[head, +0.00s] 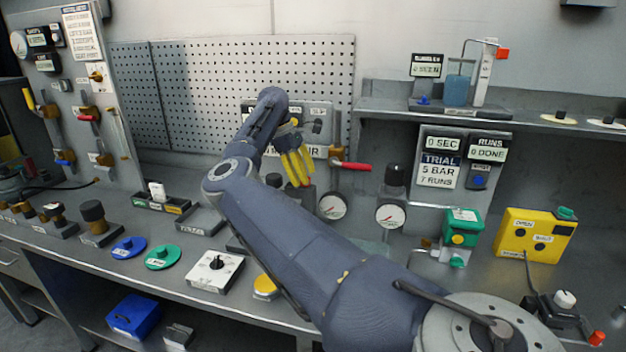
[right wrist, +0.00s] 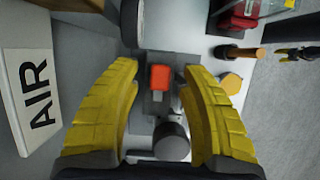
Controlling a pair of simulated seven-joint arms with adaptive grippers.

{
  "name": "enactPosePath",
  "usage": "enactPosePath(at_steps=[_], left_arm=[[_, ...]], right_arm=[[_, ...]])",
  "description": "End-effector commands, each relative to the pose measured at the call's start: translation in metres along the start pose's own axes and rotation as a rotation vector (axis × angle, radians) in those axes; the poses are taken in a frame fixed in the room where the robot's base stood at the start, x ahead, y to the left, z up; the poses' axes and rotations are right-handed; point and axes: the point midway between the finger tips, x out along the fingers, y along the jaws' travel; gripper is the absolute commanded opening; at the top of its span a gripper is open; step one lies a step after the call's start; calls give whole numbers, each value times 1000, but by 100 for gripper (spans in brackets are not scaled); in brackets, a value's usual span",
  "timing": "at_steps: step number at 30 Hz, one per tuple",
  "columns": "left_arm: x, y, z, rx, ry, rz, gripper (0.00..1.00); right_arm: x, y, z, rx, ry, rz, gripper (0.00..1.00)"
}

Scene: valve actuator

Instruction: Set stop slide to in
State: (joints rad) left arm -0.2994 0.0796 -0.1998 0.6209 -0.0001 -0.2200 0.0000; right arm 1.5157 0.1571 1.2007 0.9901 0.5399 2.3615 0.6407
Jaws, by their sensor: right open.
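My right gripper (head: 297,165) reaches in over the back of the bench in the head view, its yellow fingers pointing down. In the right wrist view the gripper (right wrist: 160,110) is open and empty. An orange-red block (right wrist: 160,77) on a grey base lies between and beyond its fingertips; it looks like the stop slide, but I cannot read a label on it. A dark round knob or cylinder (right wrist: 171,141) is nearer, also between the fingers. No contact shows. In the head view my arm and fingers hide this spot. My left gripper does not show.
An AIR plate (right wrist: 32,98) stands left in the wrist view. In the head view, a red-handled valve (head: 351,165) and a gauge (head: 333,206) are close right of the gripper. A green box (head: 460,228) and yellow box (head: 535,236) stand farther right.

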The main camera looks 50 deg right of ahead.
Motion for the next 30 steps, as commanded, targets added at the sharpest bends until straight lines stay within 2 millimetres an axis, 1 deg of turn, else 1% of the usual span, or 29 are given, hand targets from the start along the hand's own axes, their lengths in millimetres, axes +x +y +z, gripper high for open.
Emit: enactPosePath(at_steps=[6,15,16,27,28,30], left_arm=[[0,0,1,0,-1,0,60],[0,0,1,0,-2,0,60],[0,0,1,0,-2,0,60],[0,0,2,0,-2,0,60],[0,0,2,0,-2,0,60],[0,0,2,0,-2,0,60]], right_arm=[[8,-2,-5,-7,-1,3,44],[9,-2,-6,-7,0,3,44],[9,-2,-6,-7,0,3,46],[9,-2,-5,-7,0,3,3],[9,-2,-5,-7,0,3,0],[9,-2,-5,-7,0,3,0]])
